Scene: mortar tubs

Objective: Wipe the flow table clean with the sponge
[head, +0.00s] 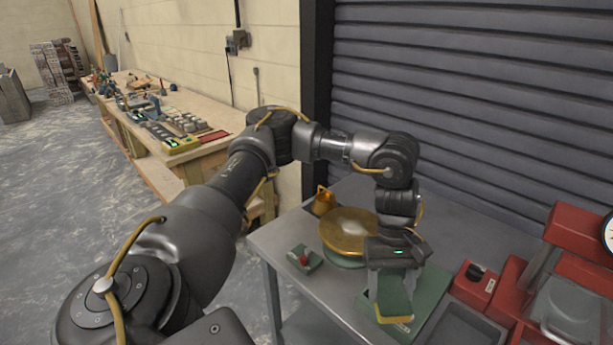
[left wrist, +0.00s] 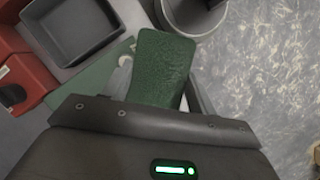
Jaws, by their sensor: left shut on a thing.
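The sponge (head: 394,306), green with a yellow face, is held by my left gripper (head: 394,280). The gripper is shut on it and points down at the front right of the flow table. The sponge's green side (left wrist: 162,66) fills the middle of the left wrist view. The flow table's round brass top (head: 337,240) sits on a green base on the grey bench, left of and behind the sponge. A pale smear shows on the brass top, and my arm hides its right edge. Whether the sponge touches the surface below it, I cannot tell. My right gripper is out of view.
A brass cone mould (head: 323,201) stands behind the flow table. A green block with a red knob (head: 304,260) is at its left front. A green plate (head: 432,308), grey tray (head: 467,322) and red machine (head: 580,232) are to the right. A grey tub (left wrist: 196,14) shows in the wrist view.

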